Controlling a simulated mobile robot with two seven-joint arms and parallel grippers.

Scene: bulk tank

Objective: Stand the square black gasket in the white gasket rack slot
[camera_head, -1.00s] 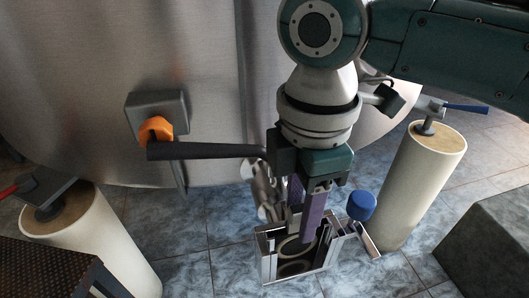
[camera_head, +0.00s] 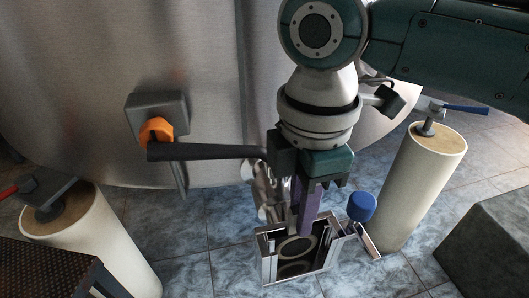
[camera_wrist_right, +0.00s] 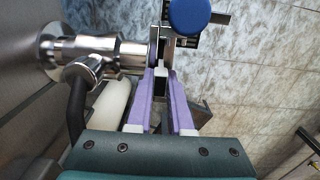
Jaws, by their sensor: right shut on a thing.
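My right gripper (camera_head: 304,232) points down from the upper right, its purple fingers at the top of the pale gasket rack (camera_head: 265,258). It is shut on the square black gasket (camera_head: 318,246), a thin dark plate seen with a round pattern inside the rack's frame. In the right wrist view, the purple fingers (camera_wrist_right: 161,72) close around a thin edge-on piece, and the gasket's face is hidden. Whether the gasket touches the slot's bottom is not clear. My left gripper is not in view.
A blue knob (camera_head: 361,206) stands close right of the rack. Metal pipe fittings (camera_head: 267,190) are just behind it, by the steel tank (camera_head: 70,80). An orange-hubbed valve with a black handle (camera_head: 205,151) sits left. Pale pillars (camera_head: 418,190) flank the rack.

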